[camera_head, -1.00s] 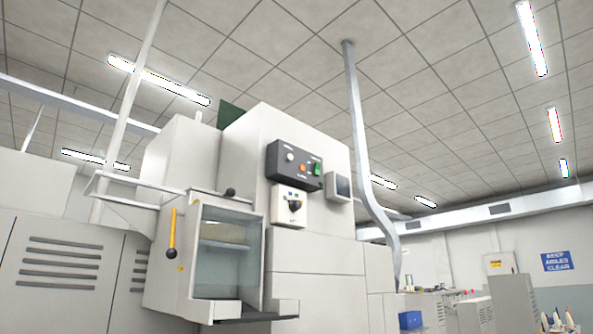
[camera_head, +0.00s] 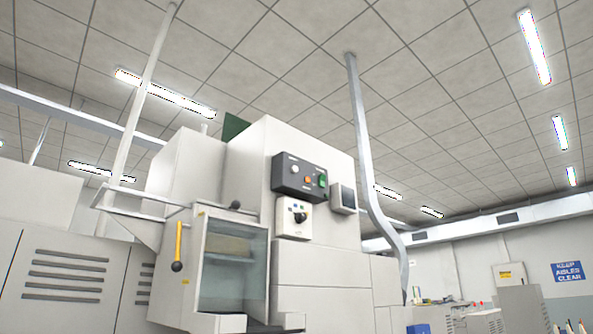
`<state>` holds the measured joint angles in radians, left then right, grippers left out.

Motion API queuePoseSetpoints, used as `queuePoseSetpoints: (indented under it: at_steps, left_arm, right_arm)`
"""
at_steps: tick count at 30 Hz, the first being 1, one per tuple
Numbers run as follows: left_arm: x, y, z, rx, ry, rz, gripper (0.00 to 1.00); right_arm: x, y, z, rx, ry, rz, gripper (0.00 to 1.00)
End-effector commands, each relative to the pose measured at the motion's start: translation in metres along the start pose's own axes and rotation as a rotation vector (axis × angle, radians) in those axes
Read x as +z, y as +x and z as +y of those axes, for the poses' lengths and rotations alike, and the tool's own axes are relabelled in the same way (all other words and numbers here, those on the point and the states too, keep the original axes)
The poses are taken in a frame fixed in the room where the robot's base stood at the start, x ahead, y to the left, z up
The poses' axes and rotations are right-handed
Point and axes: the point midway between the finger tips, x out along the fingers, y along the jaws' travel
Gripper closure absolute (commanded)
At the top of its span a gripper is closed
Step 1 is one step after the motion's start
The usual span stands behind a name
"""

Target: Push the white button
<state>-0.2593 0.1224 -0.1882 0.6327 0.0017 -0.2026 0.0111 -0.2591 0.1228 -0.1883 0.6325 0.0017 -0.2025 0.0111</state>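The white button (camera_head: 295,169) is a small round knob at the left of a dark control panel (camera_head: 284,185) on the front of a large white machine (camera_head: 318,265). An orange button (camera_head: 308,180) and a green button (camera_head: 322,181) sit to its right on the same panel. Neither of my grippers shows in the head view.
Below the panel is a white box with a black rotary knob (camera_head: 300,217). A small grey screen box (camera_head: 343,199) is to the right. A lever with a yellow handle (camera_head: 178,245) hangs beside a glass-fronted chamber (camera_head: 233,268). A blue bin (camera_head: 418,329) stands at the lower right.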

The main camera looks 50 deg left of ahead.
Motion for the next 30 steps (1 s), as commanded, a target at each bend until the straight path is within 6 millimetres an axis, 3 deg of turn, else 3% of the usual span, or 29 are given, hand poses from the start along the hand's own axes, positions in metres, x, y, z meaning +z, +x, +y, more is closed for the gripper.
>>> queuePoseSetpoints:
  at_steps: [1, 13, 30]
  left_arm:
    - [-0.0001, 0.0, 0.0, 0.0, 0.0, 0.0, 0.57]
    - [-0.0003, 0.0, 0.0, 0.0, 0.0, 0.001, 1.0]
    - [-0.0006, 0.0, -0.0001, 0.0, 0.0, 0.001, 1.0]
  right_arm:
    - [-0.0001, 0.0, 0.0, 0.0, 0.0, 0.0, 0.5]
    - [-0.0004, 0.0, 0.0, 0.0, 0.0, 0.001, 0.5]
    - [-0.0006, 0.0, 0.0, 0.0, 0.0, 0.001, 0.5]
